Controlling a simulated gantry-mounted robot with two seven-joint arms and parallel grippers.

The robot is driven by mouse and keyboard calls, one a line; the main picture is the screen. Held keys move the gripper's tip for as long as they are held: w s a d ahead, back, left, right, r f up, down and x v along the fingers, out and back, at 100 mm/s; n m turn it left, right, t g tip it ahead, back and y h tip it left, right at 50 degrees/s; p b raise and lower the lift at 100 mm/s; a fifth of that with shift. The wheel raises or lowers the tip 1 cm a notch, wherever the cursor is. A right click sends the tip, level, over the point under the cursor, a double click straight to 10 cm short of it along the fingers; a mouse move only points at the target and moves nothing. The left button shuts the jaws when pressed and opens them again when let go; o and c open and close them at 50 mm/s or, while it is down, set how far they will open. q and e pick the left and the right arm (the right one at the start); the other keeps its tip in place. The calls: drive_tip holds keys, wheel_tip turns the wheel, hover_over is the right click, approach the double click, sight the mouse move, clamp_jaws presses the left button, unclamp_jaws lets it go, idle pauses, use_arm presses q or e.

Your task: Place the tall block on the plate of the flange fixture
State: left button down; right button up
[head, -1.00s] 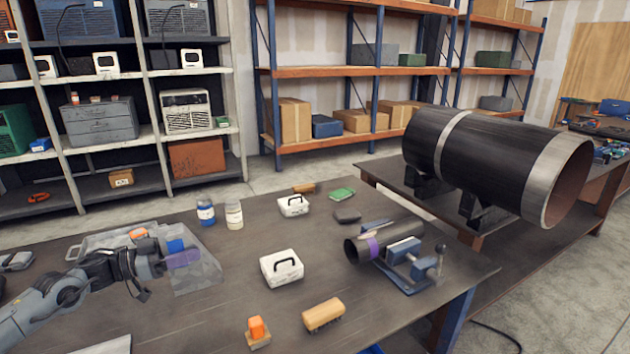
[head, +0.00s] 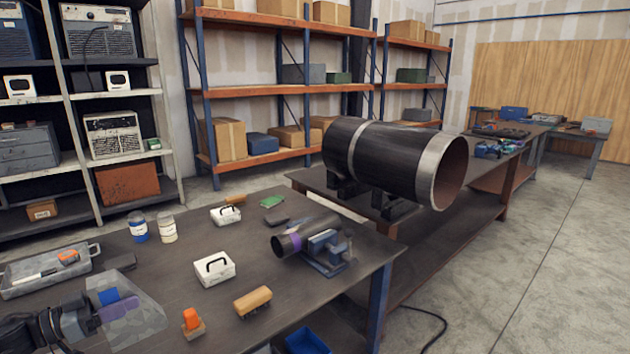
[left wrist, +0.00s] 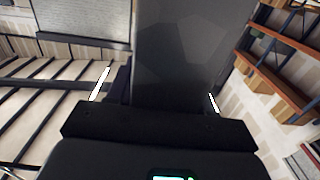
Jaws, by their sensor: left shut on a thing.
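My left gripper (head: 86,314) is at the lower left of the head view, shut on a pale grey, faceted, see-through-looking block (head: 140,322). Blue and purple patches show at the block's near end, by the fingers. In the left wrist view the grey block (left wrist: 190,55) fills the space between the fingers and runs out of the top of the picture. A small dark pipe (head: 290,244) with a purple band lies in a blue clamp (head: 325,250) on the table. I cannot tell which part is the flange fixture's plate. My right gripper is not in view.
A grey tray (head: 25,288) lies behind the left gripper. A white case (head: 214,268), a wooden-backed brush (head: 253,301), an orange-topped piece (head: 192,323) and two bottles (head: 138,228) stand on the table (head: 180,285). A large black pipe (head: 390,158) rests on the bench behind.

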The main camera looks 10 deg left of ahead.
use_arm(q)
drive_tip(key=shift+w+d+f, duration=0.1)
drive_tip(key=shift+d+f, duration=0.05)
drive_tip(key=shift+d, duration=0.6)
drive_tip(key=s+d+f+n+t+y, duration=0.1)
drive_tip(key=d+f, duration=0.3)
drive_tip(key=d, duration=0.5)
drive_tip(key=s+d+f+n+t+y, duration=0.1)
drive_tip(key=d+f, duration=0.3)
drive_tip(key=d, duration=0.6)
drive_tip(key=s+d+f+n+t+y, duration=0.1)
drive_tip(key=s+d+f+n+y, duration=0.1)
drive_tip(key=d, duration=0.7)
wheel_tip(320, 180, down, 2)
drive_tip(key=shift+s+d+f+y, duration=0.15)
drive_tip(key=shift+s+d+y, duration=0.2)
drive_tip(key=shift+y, duration=0.35)
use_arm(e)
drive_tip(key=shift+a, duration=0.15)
use_arm(q)
drive_tip(key=shift+a, duration=0.15)
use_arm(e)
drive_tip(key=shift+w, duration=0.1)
